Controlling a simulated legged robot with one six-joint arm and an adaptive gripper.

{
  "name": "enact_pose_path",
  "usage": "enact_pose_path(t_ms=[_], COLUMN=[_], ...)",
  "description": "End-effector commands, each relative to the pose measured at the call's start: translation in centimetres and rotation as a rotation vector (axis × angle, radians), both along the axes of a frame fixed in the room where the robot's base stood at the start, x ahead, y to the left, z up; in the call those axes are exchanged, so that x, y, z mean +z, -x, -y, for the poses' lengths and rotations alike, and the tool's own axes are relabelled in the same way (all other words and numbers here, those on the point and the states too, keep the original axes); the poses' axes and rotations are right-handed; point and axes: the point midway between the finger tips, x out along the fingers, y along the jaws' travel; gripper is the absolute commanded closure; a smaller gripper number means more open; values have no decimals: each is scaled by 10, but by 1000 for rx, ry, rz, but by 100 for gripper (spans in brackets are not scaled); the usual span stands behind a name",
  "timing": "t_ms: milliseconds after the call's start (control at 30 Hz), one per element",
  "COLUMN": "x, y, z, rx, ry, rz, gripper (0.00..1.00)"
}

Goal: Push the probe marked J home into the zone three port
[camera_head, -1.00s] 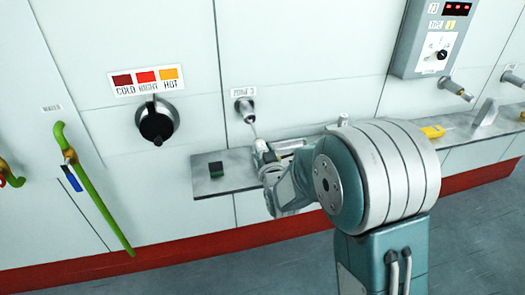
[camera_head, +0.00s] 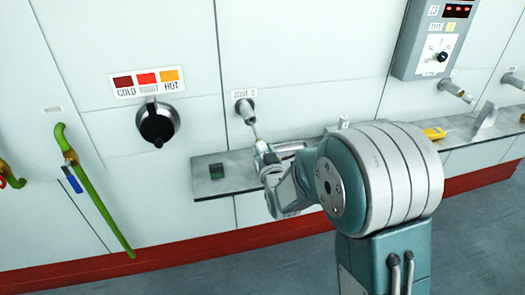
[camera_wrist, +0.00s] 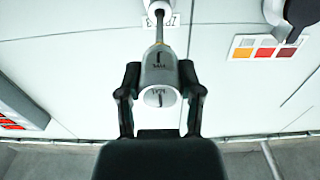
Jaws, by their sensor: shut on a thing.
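The probe marked J (camera_wrist: 159,75) is a pale grey cup-shaped handle with a thin rod. My gripper (camera_wrist: 160,88) is shut on its handle in the wrist view. The rod runs up to the zone 3 port (camera_head: 245,108), a grey metal stub on the wall under a "ZONE 3" label. In the wrist view the rod meets the port (camera_wrist: 158,10), and its tip is out of sight there. How deep it sits cannot be told. In the head view my gripper (camera_head: 262,150) is just below the port, partly hidden by my arm.
A black dial (camera_head: 156,122) is left of the port. A control box (camera_head: 432,40) and another port (camera_head: 455,90) are to the right.

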Motion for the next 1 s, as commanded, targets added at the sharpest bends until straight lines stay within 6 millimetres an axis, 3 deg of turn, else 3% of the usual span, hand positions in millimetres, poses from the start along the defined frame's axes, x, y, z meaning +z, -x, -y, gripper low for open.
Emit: enact_pose_path(t_ms=[1000], x=[0], y=[-12], z=[-3], rx=[0], ry=[0], rz=[1], gripper=[94])
